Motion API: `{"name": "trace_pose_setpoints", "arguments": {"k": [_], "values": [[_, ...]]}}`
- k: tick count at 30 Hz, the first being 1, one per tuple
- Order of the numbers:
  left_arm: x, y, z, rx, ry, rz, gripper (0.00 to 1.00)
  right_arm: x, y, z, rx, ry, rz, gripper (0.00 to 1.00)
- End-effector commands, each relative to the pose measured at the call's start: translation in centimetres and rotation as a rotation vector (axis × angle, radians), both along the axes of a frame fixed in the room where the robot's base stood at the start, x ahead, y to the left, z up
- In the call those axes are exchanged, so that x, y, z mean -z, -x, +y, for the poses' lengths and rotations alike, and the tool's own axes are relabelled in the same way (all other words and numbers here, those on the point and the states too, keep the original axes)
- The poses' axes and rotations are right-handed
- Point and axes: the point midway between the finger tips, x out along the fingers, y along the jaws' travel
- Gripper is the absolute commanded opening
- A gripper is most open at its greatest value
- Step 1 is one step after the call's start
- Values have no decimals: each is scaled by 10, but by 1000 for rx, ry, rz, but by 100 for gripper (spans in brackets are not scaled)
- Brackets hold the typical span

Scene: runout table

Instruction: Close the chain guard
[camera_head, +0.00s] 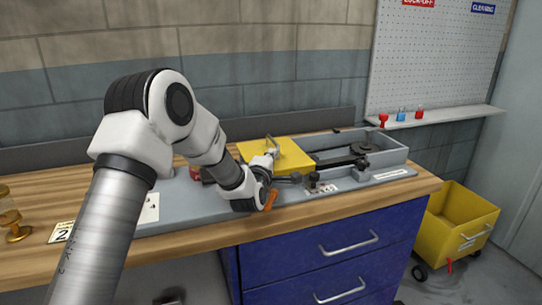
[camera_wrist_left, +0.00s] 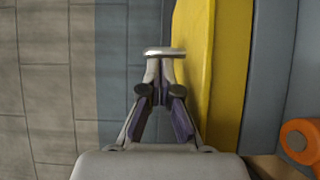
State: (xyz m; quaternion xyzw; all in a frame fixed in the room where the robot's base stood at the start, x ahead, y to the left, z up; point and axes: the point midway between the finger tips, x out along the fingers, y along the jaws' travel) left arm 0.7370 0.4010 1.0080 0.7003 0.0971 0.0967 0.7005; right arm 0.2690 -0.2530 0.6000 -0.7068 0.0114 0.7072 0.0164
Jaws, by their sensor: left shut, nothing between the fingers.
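The yellow chain guard (camera_head: 290,156) lies over the left part of a long grey housing (camera_head: 398,155). To its right the housing is open and shows a dark chain and sprocket (camera_head: 362,148). The yellow guard (camera_wrist_left: 205,60) fills the strip right of the fingers. My right gripper is not in view.
An orange part (camera_head: 271,199) sits at the bench's front beside my left wrist. Dark knobs (camera_head: 313,180) stand along the housing's front. A brass object (camera_head: 14,228) stands at far left. A yellow cart (camera_head: 458,220) is right of the blue drawers (camera_head: 340,255).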

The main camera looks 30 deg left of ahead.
Motion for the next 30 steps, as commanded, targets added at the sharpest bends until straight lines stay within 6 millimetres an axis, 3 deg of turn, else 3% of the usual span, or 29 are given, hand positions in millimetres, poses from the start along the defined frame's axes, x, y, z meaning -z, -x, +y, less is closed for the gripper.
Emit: {"name": "trace_pose_setpoints", "arguments": {"k": [7, 18, 30], "values": [[1, -6, -6, 0, -4, -1, 0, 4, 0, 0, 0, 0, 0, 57], [1, -66, -57, 0, -3, -1, 0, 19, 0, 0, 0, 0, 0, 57], [0, -72, -62, 0, 0, 1, 0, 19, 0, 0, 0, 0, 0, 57]]}}
